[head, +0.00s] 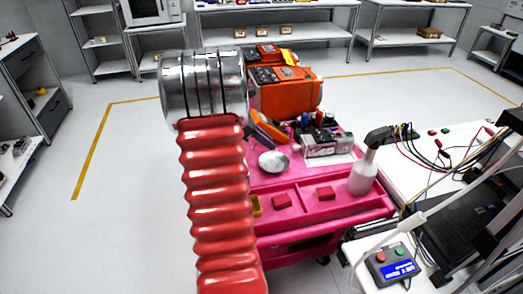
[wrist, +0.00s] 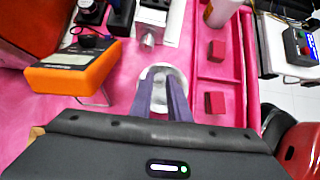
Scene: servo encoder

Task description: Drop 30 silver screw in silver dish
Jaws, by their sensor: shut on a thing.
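The silver dish (head: 273,162) sits on the pink cart top in the head view. In the wrist view the silver dish (wrist: 178,74) is right at and beyond my fingertips, partly covered by them. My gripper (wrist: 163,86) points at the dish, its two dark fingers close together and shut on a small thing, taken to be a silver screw. The screw is too small to make out against the shiny dish.
An orange meter (wrist: 75,68) lies left of the dish. Red blocks (wrist: 215,103) sit in the cart's tray to the right. A white bottle (head: 362,176) stands at the cart's right edge. An orange machine (head: 284,92) stands at the back.

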